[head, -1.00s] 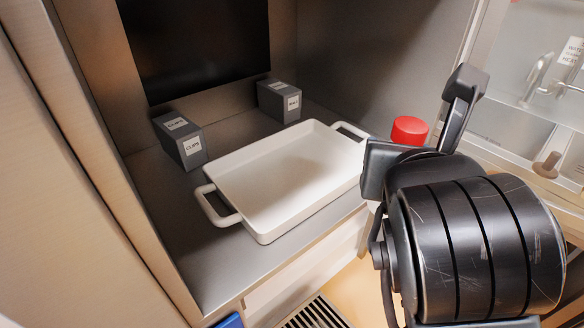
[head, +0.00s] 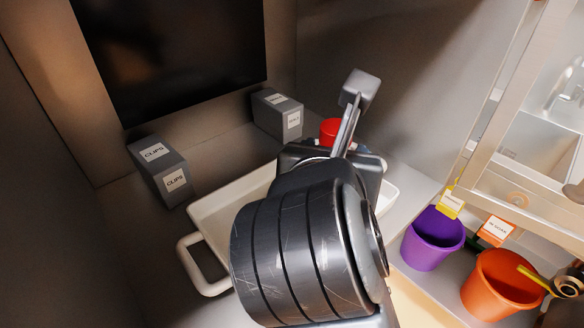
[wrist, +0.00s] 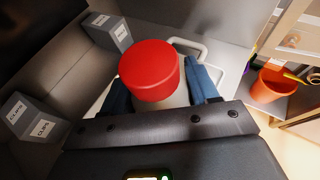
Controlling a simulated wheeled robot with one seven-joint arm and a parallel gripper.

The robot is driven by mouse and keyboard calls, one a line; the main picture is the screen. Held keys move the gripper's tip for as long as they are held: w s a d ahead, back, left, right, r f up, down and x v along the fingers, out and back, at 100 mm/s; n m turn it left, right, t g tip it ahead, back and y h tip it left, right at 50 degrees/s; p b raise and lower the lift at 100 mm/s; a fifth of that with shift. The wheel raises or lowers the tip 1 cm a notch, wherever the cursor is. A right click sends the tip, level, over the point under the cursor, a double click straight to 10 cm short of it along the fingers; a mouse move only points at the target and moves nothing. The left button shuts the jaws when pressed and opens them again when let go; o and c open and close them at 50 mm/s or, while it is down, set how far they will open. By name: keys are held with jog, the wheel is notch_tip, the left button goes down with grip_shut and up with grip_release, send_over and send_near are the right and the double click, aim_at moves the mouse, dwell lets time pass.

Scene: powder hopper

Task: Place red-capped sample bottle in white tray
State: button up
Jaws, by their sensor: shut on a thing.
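The red-capped sample bottle (wrist: 152,72) is between the blue-padded fingers of my gripper (wrist: 162,92) in the wrist view, and the gripper is shut on it. In the head view only the red cap (head: 330,130) shows, beyond my gripper (head: 335,150); my arm hides the bottle's body. The white tray (head: 207,222) lies on the grey shelf, largely covered by my arm in the head view. In the wrist view the tray's handle (wrist: 190,46) shows behind the bottle. The bottle appears over the tray's far part; its height above the tray floor cannot be told.
A grey CLIPS box (head: 160,170) stands left of the tray and another grey box (head: 277,116) behind it. A dark panel (head: 165,55) is on the back wall. A purple bucket (head: 432,238) and an orange bucket (head: 500,283) stand at the right.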

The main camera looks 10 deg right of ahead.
jog(key=shift+w+a+f, duration=0.15)
jog(key=shift+a+f, duration=0.6)
jog(key=shift+f, duration=0.35)
jog(key=shift+w+a+f, duration=0.1)
jog(key=shift+a+f, duration=0.6)
jog(key=shift+f, duration=0.45)
jog(key=shift+w+a+f, duration=0.15)
jog(key=shift+a+f, duration=0.6)
jog(key=shift+f, duration=0.35)
jog(key=shift+f, duration=0.15)
jog(key=o, duration=1.2)
